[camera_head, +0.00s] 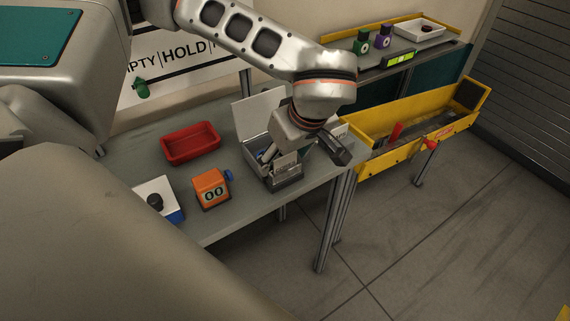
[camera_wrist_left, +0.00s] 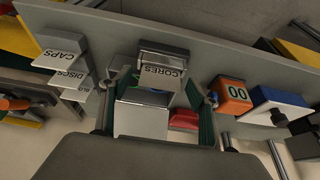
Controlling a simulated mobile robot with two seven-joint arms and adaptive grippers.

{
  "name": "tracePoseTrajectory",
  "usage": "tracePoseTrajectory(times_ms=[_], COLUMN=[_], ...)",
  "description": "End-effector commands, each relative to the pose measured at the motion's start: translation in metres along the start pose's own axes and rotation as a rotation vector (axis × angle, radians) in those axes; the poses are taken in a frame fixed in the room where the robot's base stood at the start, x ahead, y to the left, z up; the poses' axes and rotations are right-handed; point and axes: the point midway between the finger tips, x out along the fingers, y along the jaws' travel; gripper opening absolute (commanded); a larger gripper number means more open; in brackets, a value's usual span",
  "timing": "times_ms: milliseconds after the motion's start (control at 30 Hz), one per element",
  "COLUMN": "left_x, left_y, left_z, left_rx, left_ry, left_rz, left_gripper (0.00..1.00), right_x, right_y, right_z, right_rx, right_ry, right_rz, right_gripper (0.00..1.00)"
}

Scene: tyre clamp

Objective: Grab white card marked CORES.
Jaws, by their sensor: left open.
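The white card marked CORES (camera_wrist_left: 161,74) stands in a grey holder (camera_wrist_left: 163,50) on the bench. In the head view the card (camera_head: 287,164) shows small at the holder (camera_head: 286,182), near the bench's front edge. My left gripper (camera_head: 308,160) hangs over this spot from above, pointing down. In the left wrist view its open fingers (camera_wrist_left: 166,86) stand left and right of the card, with a gap on both sides. I see no contact with the card. My right gripper is in neither view.
A metal box (camera_head: 256,149) with a raised lid (camera_head: 258,112) stands close to the holder. A red tray (camera_head: 190,144), an orange counter (camera_head: 211,189) and a white-blue block with a black knob (camera_head: 160,199) are to its left. CAPS (camera_wrist_left: 58,54) and DISCS (camera_wrist_left: 68,78) cards stand at the wrist view's left.

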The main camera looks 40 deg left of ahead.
Motion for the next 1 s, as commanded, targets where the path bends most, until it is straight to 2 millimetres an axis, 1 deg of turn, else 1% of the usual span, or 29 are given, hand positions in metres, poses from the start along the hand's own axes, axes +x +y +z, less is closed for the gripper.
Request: tracePoseTrajectory(times_ms=[133, 167, 200, 267, 600, 733, 867, 967, 1000], left_x=[0.000, 0.000, 0.000, 0.000, -0.001, -0.005, -0.015, -0.030, -0.038], left_y=[0.000, 0.000, 0.000, 0.000, 0.000, 0.001, 0.001, 0.001, 0.001], left_z=[0.000, 0.000, 0.000, 0.000, 0.000, -0.002, -0.006, -0.013, -0.016], left_rx=[0.000, 0.000, 0.000, 0.000, 0.000, 0.000, -0.002, -0.003, -0.003], left_ry=[0.000, 0.000, 0.000, 0.000, 0.000, 0.000, 0.001, 0.002, 0.002], left_rz=[0.000, 0.000, 0.000, 0.000, 0.001, 0.002, 0.004, 0.006, 0.005], left_gripper=[0.61, 0.53, 0.43, 0.29, 0.30, 0.30, 0.30, 0.30, 0.30], right_x=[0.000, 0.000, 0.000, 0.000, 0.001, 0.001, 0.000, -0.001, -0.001], right_y=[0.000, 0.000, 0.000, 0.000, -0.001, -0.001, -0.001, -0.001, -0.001], right_z=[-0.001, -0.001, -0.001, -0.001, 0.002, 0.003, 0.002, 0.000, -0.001], right_rx=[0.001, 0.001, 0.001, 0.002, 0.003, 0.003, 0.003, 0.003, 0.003], right_ry=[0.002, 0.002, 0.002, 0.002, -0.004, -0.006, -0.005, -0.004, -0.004], right_rz=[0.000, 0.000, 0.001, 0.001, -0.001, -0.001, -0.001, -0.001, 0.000], right_gripper=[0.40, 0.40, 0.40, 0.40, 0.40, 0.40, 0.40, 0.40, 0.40])
